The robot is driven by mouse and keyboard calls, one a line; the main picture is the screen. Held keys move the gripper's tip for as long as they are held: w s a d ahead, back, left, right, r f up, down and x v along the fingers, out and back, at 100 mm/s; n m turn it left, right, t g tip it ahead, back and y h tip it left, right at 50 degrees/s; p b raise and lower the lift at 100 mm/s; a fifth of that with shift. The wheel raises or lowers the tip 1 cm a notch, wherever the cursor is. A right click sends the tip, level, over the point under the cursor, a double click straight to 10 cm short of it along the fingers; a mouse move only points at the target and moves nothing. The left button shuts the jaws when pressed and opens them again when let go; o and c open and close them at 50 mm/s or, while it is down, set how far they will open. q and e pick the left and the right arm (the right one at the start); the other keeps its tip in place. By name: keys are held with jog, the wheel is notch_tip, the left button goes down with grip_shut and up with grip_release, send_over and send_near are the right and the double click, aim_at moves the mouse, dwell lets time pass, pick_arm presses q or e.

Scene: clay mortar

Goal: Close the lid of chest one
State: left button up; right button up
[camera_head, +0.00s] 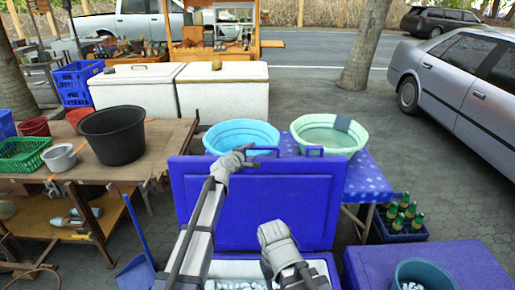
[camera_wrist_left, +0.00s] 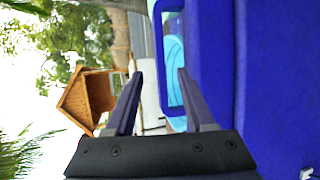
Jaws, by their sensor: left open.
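A blue chest (camera_head: 328,268) stands in front of me with its lid (camera_head: 250,215) raised upright. White, ice-like pieces show inside its pale-rimmed opening. In the left wrist view the open fingers (camera_wrist_left: 158,95) show beside the blue lid (camera_wrist_left: 280,70), with a handle loop (camera_wrist_left: 172,60) near the right finger; contact cannot be told. My right arm is low over the chest; its fingers do not show.
A second blue chest (camera_head: 455,262) at lower right is shut, with a teal bucket (camera_head: 412,272) on it. Behind the lid are a blue basin (camera_head: 240,135) and a green basin (camera_head: 328,134). A wooden table (camera_head: 150,145) stands left. Bottles in a crate (camera_head: 398,236) stand right.

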aim_at(257, 148)
pick_arm(q)
jog(key=b+x, duration=0.1)
jog(key=x, duration=0.6)
jog(key=shift+b, duration=0.4)
grip_shut()
jog(key=shift+s, duration=0.1)
dwell(0.8)
